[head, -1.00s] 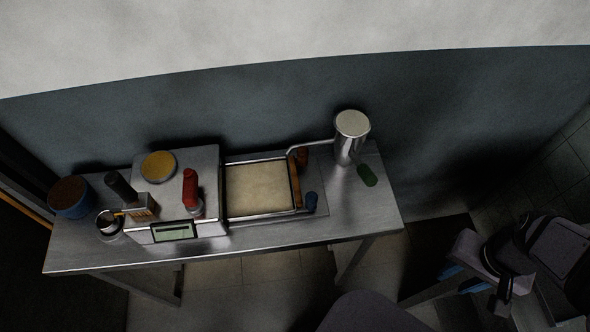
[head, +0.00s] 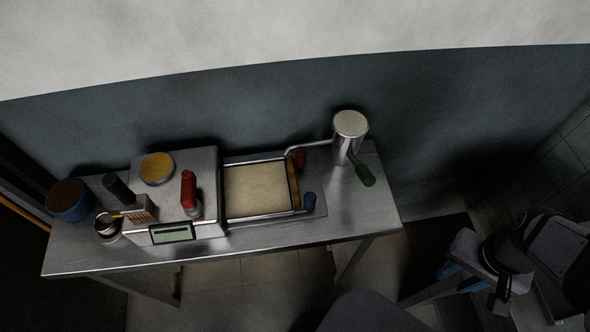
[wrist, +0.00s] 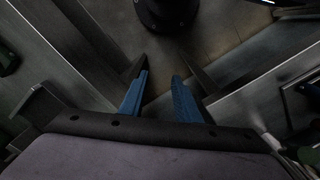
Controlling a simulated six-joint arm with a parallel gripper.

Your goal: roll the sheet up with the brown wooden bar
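The pale cream sheet (head: 258,190) lies flat in a metal-framed tray on the steel bench. The brown wooden bar (head: 294,184) lies along the right edge of the sheet, partly covered by the thin metal frame. My gripper (head: 460,279) is at the lower right of the head view, off the bench and far from the bar. In the wrist view my gripper (wrist: 159,98) has its two blue fingers apart, with nothing between them. The sheet and bar cannot be made out in the wrist view.
Left of the sheet stands a steel box (head: 196,165) with a red handle (head: 188,188) and a display (head: 172,233). A blue pot (head: 68,204) is at the far left. A steel cylinder (head: 348,145) and green piece (head: 365,175) stand right of the sheet; a blue piece (head: 310,202) is nearer.

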